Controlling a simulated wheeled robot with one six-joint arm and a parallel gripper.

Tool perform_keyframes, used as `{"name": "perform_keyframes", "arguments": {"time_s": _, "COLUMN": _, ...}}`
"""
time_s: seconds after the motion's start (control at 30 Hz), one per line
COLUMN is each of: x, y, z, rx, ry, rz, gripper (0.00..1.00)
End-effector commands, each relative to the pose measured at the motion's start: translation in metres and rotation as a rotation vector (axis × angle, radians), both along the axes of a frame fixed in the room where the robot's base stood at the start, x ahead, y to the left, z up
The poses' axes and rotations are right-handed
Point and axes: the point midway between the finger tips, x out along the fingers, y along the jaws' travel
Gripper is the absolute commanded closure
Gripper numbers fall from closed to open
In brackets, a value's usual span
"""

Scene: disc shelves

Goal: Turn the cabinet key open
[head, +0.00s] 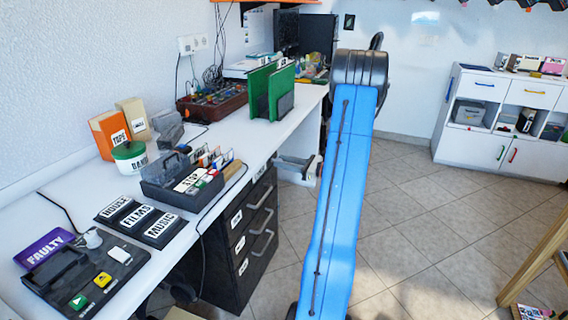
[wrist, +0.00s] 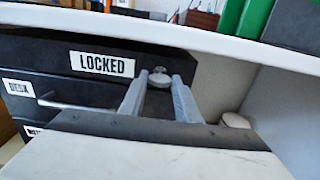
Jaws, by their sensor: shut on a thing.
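The black cabinet (head: 238,262) stands under the white desk, with several drawers with grey handles. In the wrist view its top drawer (wrist: 40,56) bears a white "LOCKED" label (wrist: 102,64). A small silver round-headed key (wrist: 160,75) sits at the right of that label on the cabinet front. My gripper (wrist: 160,88) has its two grey fingers closed on the key's head. In the head view my gripper (head: 284,163) is at the cabinet's top right corner, just below the desk edge; the key is hidden there.
The desk edge (wrist: 200,38) runs close above my gripper. A white cabinet (head: 475,136) stands far right.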

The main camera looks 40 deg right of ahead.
Motion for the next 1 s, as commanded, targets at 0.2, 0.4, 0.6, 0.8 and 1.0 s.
{"name": "perform_keyframes", "arguments": {"time_s": 0.2, "x": -0.0001, "y": 0.0003, "z": -0.0003, "rx": -0.070, "ry": -0.029, "rz": 0.001, "gripper": 0.93}}
{"name": "perform_keyframes", "arguments": {"time_s": 0.4, "x": 0.0000, "y": 0.0001, "z": -0.0003, "rx": -0.204, "ry": -0.084, "rz": 0.001, "gripper": 0.93}}
{"name": "perform_keyframes", "arguments": {"time_s": 0.6, "x": 0.0000, "y": 0.0001, "z": -0.0003, "rx": -0.377, "ry": -0.156, "rz": 0.001, "gripper": 0.93}}
{"name": "perform_keyframes", "arguments": {"time_s": 0.8, "x": -0.0001, "y": 0.0000, "z": -0.0004, "rx": -0.554, "ry": -0.229, "rz": 0.001, "gripper": 0.93}}
{"name": "perform_keyframes", "arguments": {"time_s": 1.0, "x": -0.0001, "y": 0.0000, "z": -0.0005, "rx": -0.729, "ry": -0.301, "rz": 0.001, "gripper": 0.93}}
